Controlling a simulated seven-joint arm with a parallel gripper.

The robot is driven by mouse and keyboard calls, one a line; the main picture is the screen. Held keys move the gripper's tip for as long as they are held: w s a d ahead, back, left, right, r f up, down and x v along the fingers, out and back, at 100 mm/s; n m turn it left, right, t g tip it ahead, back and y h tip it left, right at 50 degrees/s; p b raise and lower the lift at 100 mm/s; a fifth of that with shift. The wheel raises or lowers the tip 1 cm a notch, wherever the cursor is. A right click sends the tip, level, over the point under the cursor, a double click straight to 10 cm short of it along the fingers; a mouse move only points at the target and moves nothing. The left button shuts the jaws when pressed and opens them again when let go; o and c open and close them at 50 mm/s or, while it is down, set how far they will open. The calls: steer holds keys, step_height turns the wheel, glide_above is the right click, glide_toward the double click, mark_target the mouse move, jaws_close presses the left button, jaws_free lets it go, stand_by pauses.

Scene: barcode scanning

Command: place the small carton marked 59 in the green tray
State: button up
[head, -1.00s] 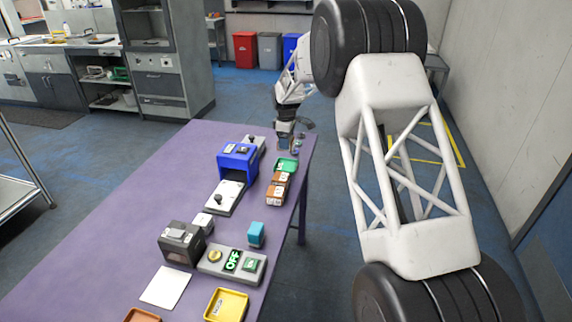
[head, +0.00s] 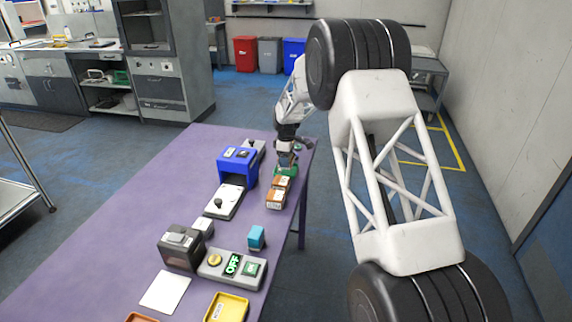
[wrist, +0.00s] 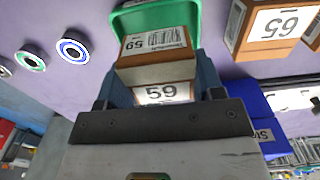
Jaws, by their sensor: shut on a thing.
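The small carton marked 59 (wrist: 155,68) is brown with white labels and a barcode. My gripper (wrist: 160,78) is shut on it, one finger on each side, in the wrist view. The green tray (wrist: 128,22) lies just beyond the carton, which covers part of its near side. I cannot tell whether the carton touches the tray. In the head view, my gripper (head: 288,152) is low over the tray (head: 286,171) at the table's far right end. The held carton is hard to make out there.
A carton marked 65 (wrist: 268,25) stands beside the tray; brown cartons (head: 276,198) show in the head view. A blue scanner housing (head: 237,168) stands left of them. Round ringed items (wrist: 72,50) lie on the purple table (head: 120,215). A yellow tray (head: 228,307) is at the near end.

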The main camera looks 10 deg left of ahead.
steer(key=shift+f, duration=1.35)
steer(key=shift+f, duration=0.1)
steer(key=o, duration=1)
steer(key=shift+o, duration=0.2)
steer(key=shift+o, duration=0.3)
steer(key=shift+r, duration=6.1)
